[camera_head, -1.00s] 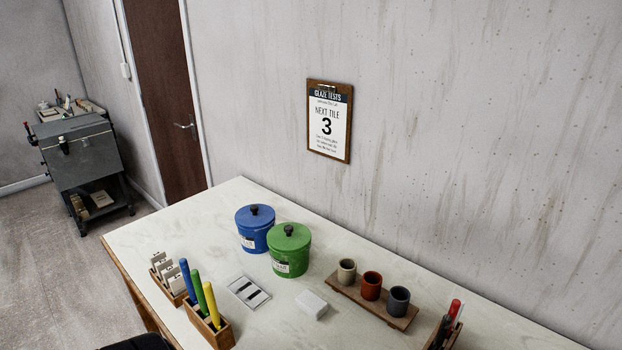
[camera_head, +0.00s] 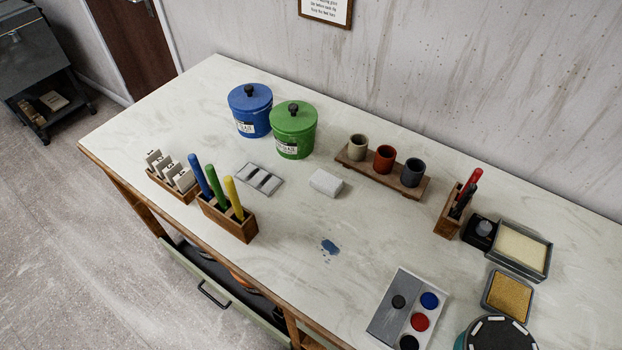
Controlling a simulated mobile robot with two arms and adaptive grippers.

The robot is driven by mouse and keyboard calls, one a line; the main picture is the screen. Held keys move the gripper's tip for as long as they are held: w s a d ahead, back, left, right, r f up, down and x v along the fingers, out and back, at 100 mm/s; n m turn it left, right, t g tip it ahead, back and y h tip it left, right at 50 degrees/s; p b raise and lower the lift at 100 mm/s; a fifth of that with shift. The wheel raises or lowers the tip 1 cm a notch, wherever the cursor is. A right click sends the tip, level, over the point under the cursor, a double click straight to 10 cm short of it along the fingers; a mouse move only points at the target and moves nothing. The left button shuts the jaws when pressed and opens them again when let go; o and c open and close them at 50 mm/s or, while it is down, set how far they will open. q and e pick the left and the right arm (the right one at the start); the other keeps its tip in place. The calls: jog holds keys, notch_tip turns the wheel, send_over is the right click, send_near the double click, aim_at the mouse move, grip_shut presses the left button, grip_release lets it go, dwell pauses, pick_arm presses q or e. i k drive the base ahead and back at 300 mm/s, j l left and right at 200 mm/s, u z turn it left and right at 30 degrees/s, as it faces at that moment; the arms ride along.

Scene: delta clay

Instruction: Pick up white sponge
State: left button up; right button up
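The white sponge (camera_head: 326,182) is a small pale block lying on the light marbled table (camera_head: 290,225). It sits in front of the green lidded pot and to the right of a small grey tray with pale strips. Nothing covers it. Neither of my grippers shows in the head view.
A blue pot (camera_head: 250,112) and a green pot (camera_head: 293,132) stand behind the sponge. A wooden board (camera_head: 352,160) with three cups is to its right. A pen holder (camera_head: 228,220), the grey tray (camera_head: 260,179) and a blue spill (camera_head: 330,247) are nearby. A drawer (camera_head: 225,295) is open in front.

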aim_at(328, 184)
jog(key=z, duration=1.65)
jog(key=u, duration=1.2)
jog(key=k+j+z, duration=0.15)
jog(key=j+z, duration=0.2)
jog(key=k+j+z, duration=0.2)
jog(key=z, duration=0.15)
jog(key=k+j+z, duration=0.35)
jog(key=i+l, duration=0.05)
jog(key=i, duration=0.05)
